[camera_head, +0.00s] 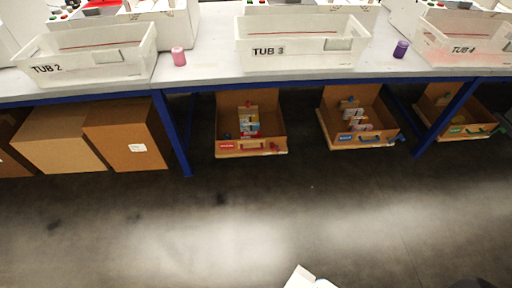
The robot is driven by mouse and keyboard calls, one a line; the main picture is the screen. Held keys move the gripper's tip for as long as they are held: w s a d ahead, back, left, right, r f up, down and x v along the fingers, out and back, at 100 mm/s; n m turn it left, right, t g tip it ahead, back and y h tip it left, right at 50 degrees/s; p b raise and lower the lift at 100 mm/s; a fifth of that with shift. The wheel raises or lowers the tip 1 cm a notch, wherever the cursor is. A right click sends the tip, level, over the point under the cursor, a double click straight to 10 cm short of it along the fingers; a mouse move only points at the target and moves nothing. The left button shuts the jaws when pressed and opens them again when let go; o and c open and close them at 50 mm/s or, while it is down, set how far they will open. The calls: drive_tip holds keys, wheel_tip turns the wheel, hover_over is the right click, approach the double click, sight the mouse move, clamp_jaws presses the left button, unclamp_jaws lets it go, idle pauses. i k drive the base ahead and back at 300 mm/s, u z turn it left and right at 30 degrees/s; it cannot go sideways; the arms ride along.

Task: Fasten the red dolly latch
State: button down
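The red dolly (278,118) is an open brown box on a low base under the table, left of the other two dollies. Its front has a red label (226,145), a red handle (251,147) and a small red part at the right end that looks like the latch (274,147). The latch is too small to tell whether it is fastened. Several small items lie inside. My gripper's fingers do not show; only a white piece, apparently of my arm, enters at the bottom edge, well in front of the dolly.
A blue-labelled dolly (378,112) and a green-handled dolly (428,108) stand to the right. Blue table legs (172,135) flank the bays. Cardboard boxes (122,135) stand at left. Tubs (300,60) line the table (210,65). The floor in front is clear.

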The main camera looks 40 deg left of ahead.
sight(273, 146)
drive_tip(key=u, duration=1.15)
drive_tip(key=k, duration=0.1)
drive_tip(key=u, duration=0.45)
drive_tip(key=i, duration=0.55)
drive_tip(key=u, duration=0.05)
